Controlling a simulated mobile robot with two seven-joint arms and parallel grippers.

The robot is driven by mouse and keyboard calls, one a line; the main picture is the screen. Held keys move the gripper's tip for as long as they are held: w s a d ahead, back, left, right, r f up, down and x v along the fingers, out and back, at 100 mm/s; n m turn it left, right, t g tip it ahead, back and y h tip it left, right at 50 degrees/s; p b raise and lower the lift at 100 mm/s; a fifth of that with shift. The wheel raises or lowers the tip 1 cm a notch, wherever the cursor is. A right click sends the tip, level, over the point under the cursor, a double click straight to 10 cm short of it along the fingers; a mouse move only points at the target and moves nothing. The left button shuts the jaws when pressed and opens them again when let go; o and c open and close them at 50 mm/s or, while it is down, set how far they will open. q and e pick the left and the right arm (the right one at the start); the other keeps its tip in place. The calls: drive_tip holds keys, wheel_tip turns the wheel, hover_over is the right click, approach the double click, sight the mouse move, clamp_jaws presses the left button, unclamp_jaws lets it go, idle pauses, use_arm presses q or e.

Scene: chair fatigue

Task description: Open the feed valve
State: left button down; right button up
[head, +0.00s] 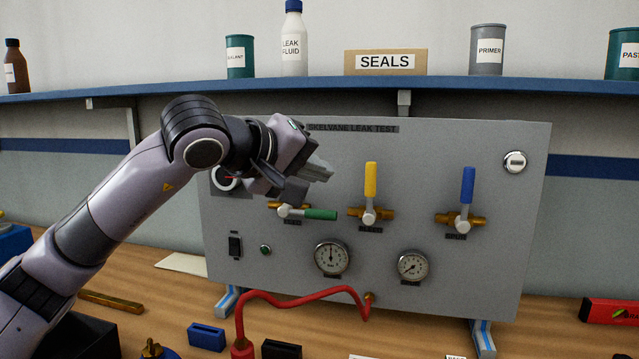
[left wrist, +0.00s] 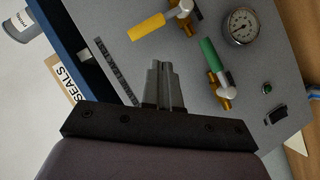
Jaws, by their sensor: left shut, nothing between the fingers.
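The grey test panel (head: 480,270) carries three valves with brass bodies; their small labels are hard to read, so I cannot tell for certain which is the feed valve. The left valve's green handle (head: 320,214) lies level, pointing right, in line with its body. The yellow handle (head: 370,180) and blue handle (head: 467,186) stand upright, across their bodies. My left gripper (head: 322,171) is shut and empty, above the green handle and left of the yellow one. The left wrist view shows its closed fingers (left wrist: 163,72) apart from the green handle (left wrist: 211,58) and yellow handle (left wrist: 146,27).
Two gauges (head: 331,257) (head: 412,265) sit below the valves. A red hose (head: 300,297) runs from the panel's lower front onto the wooden bench (head: 160,290). A blue shelf (head: 450,84) with bottles, cans and a SEALS box (head: 385,62) overhangs the panel.

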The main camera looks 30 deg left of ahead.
use_arm(q)
drive_tip(key=s+r, duration=0.3)
drive_tip(key=s, duration=0.2)
drive_tip(key=shift+d+r, duration=0.15)
drive_tip(key=shift+d, duration=0.3)
